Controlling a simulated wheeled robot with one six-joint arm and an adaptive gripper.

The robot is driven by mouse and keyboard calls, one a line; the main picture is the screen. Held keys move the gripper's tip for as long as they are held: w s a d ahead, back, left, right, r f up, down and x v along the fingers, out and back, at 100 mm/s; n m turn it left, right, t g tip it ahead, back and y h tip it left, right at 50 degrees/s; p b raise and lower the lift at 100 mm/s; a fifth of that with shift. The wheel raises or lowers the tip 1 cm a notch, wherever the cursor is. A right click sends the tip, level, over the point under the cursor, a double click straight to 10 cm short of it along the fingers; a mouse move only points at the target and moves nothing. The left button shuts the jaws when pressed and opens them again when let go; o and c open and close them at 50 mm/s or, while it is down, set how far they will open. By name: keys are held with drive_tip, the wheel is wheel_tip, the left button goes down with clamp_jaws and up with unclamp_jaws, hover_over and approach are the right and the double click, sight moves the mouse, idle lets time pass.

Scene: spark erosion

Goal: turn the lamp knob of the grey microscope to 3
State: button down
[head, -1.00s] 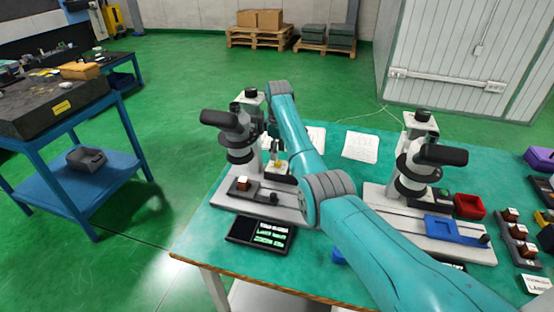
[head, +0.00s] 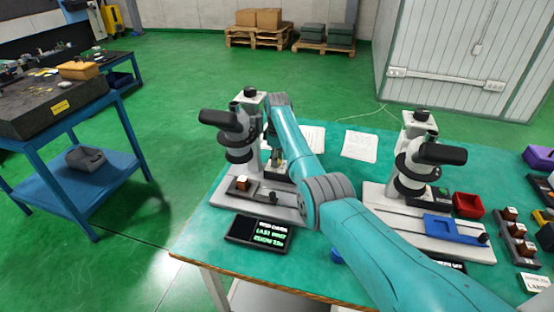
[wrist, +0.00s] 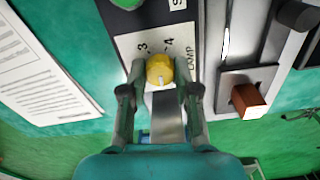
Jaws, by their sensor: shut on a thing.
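The grey microscope (head: 240,135), with its dark eyepiece, stands at the left of the green table. Its lamp knob (wrist: 159,68) is yellow and shows in the wrist view, on a pale plate marked LAMP, with the figures 3 and 4 above the knob. A pale mark shows on the knob's lower part, but I cannot tell which figure the knob points to. My gripper (wrist: 159,80) is shut on the knob, one finger on each side. In the head view my arm hides most of the knob.
A second microscope (head: 414,165) with a blue stage (head: 455,232) stands to the right, beside a red bin (head: 468,205). A dark display (head: 258,233) with green text lies in front of the grey microscope. Paper sheets (head: 360,145) lie behind my arm.

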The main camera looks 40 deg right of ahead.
drive_tip(key=shift+m, duration=0.4)
drive_tip(key=m, duration=0.4)
drive_tip(key=shift+m, duration=0.4)
drive_tip(key=m, duration=1)
drive_tip(key=shift+m, duration=0.4)
drive_tip(key=m, duration=0.5)
drive_tip(key=c, duration=0.8)
unclamp_jaws()
drive_tip(key=shift+c, duration=0.2)
